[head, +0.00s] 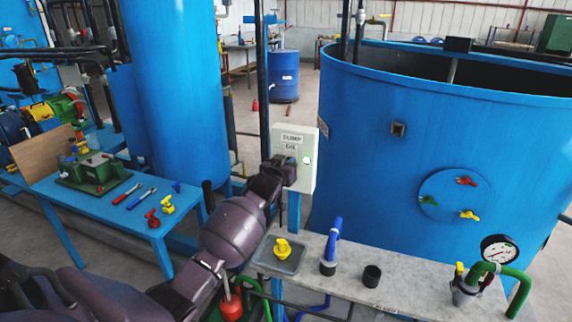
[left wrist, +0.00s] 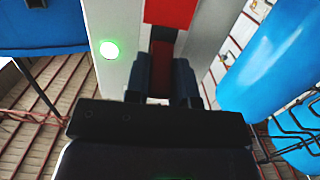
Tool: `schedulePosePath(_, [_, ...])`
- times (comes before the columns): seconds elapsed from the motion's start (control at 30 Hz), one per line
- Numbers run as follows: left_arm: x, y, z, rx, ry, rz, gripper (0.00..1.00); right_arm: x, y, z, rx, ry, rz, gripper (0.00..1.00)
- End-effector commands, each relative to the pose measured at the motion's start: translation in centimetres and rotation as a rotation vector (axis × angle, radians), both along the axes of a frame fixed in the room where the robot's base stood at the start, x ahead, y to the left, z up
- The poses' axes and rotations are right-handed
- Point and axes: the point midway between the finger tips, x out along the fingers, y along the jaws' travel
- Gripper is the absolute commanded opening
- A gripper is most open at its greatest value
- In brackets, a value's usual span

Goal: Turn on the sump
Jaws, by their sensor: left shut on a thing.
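A pale grey control box (head: 308,175) with a sump label (head: 291,138) stands on a blue post near the middle of the head view. A green light (head: 307,160) glows on its face; the light also shows in the left wrist view (left wrist: 109,49). My left gripper (head: 282,168) is at the box's front, left of the light, and covers part of the face. In the left wrist view the dark fingers (left wrist: 161,75) are shut on a red switch handle (left wrist: 168,13) on the box. Its lower part is hidden between them. My right gripper is not in view.
A large blue tank (head: 375,165) stands right behind the box. A grey bench (head: 405,292) with valves and a gauge (head: 498,250) lies in front. A blue table (head: 100,210) with tools stands at left, beside a tall blue column (head: 172,80).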

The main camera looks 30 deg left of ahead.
Motion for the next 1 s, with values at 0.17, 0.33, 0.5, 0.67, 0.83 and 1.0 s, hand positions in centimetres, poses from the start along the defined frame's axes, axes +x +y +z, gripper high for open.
schedulePosePath(0.17, [-0.01, -0.02, -0.15, -0.004, 0.017, 0.0, 0.0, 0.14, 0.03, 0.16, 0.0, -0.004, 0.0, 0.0])
schedulePosePath(0.33, [0.0, -0.02, -0.13, -0.005, 0.017, 0.0, 0.0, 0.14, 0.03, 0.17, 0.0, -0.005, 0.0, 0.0])
schedulePosePath(0.5, [0.0, -0.02, -0.11, -0.005, 0.016, 0.0, 0.26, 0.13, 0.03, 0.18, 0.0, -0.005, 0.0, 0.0])
schedulePosePath(0.67, [0.02, -0.02, -0.04, -0.004, 0.014, 0.0, 0.49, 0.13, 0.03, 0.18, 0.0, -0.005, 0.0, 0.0])
schedulePosePath(0.83, [0.02, 0.0, 0.03, -0.003, 0.014, 0.0, 0.49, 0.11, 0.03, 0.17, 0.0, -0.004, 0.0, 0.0])
schedulePosePath(1.0, [-0.18, -0.04, 0.05, -0.003, 0.013, 0.0, 0.49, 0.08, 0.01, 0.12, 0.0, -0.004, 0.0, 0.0])
